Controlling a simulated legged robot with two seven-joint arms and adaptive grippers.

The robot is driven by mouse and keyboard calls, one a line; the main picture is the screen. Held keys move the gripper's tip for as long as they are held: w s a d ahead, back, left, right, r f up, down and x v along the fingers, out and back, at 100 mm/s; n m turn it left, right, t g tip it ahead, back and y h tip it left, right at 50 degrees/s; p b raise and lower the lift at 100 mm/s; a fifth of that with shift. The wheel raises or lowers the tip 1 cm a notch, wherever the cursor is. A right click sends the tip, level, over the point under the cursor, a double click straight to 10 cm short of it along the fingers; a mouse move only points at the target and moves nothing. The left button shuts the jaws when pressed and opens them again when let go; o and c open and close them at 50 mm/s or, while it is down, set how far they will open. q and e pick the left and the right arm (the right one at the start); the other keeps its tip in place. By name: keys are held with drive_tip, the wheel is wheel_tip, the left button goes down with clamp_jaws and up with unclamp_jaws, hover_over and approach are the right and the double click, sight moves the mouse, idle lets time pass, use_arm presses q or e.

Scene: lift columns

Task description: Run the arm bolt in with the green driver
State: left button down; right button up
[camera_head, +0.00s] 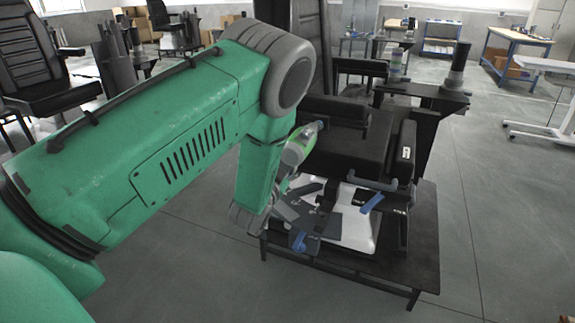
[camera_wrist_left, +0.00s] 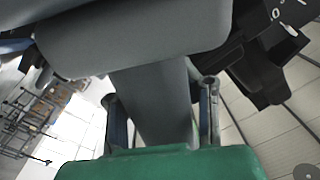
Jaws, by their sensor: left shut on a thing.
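The green driver (camera_head: 298,147), with a green and grey body, is tilted in front of the black seat, its dark nose towards the seat's near side. My left arm comes in from the left, and its gripper (camera_head: 262,212) hangs at the driver's lower end, mostly behind my own link. In the left wrist view a large grey body, seemingly part of the driver (camera_wrist_left: 150,100), lies between the two fingers (camera_wrist_left: 160,112). The black seat (camera_head: 345,135) stands on a dark stand. I cannot make out the arm bolt, and the driver's tip contact is unclear. My right gripper is not in view.
A low black table (camera_head: 425,245) carries the seat, a white base (camera_head: 358,230) and blue-handled parts (camera_head: 372,202). A dark column (camera_head: 458,68) rises behind right. Open floor lies at right; workbenches (camera_head: 515,45) stand far back. Other chairs (camera_head: 50,60) are at back left.

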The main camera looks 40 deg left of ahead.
use_arm(q)
drive_tip(key=shift+a, duration=0.25)
drive_tip(key=shift+w+d+r, duration=0.1)
drive_tip(key=shift+d, duration=0.1)
drive_tip(key=shift+w+d, duration=0.15)
